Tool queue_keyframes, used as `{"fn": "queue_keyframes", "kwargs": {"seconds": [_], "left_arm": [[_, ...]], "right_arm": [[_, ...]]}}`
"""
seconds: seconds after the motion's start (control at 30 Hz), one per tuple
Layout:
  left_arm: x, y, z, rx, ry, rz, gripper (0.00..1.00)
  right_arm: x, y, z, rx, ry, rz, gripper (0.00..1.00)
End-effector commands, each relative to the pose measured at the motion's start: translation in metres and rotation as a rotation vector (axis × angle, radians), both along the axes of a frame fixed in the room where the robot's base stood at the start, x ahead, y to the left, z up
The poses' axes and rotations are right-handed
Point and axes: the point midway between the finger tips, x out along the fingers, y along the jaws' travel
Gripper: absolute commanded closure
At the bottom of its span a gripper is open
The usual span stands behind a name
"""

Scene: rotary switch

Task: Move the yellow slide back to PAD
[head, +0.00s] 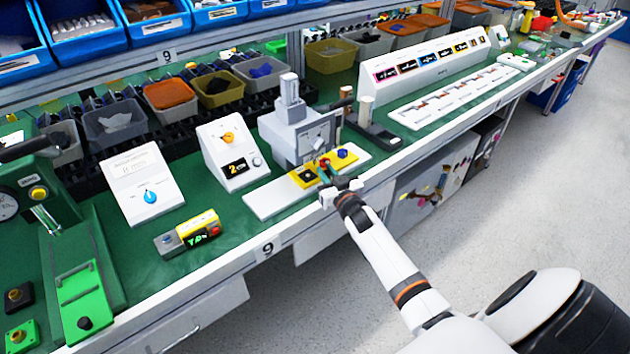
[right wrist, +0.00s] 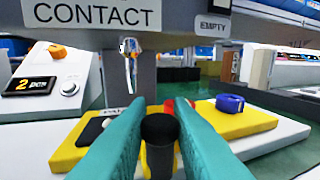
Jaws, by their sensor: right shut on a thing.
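The yellow slide (head: 358,158) lies on a white base strip (head: 262,200) under a grey press-like station (head: 300,130). In the right wrist view the slide (right wrist: 250,122) shows on both sides of my fingers, with a blue knob (right wrist: 230,103) at right and a black area at left, partly hidden. My right gripper (head: 327,172) is at the slide's front edge. Its teal fingers (right wrist: 160,135) are shut on a black cylindrical handle (right wrist: 159,158). The station carries signs reading CONTACT (right wrist: 95,13) and EMPTY (right wrist: 212,27). Small lettering behind the handle is mostly hidden. My left gripper is out of view.
A white box with an orange knob and display (head: 232,155) stands left of the station. Further left are a box with a blue knob (head: 142,187) and a yellow-grey device (head: 188,234). A dark stand with posts (head: 372,128) is close on the right. Bins line the back.

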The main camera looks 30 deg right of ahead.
Motion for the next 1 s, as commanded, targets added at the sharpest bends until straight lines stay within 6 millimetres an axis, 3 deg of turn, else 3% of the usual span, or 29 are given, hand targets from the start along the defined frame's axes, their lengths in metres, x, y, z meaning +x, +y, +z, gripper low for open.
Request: {"fn": "queue_keyframes", "kwargs": {"seconds": [0.13,0.47,0.5,0.6,1.0], "left_arm": [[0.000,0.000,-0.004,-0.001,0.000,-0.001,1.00],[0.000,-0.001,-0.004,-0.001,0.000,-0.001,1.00],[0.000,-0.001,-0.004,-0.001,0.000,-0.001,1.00],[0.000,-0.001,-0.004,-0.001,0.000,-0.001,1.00],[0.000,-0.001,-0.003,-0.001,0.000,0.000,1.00]], "right_arm": [[0.002,-0.022,0.000,-0.004,0.000,0.000,1.00],[0.002,-0.028,0.002,-0.001,-0.001,-0.004,1.00],[0.002,-0.028,0.002,-0.001,-0.002,-0.004,0.76],[0.002,-0.028,0.002,-0.001,-0.002,-0.003,0.62],[-0.008,-0.024,-0.001,0.001,0.001,0.000,0.62]]}}
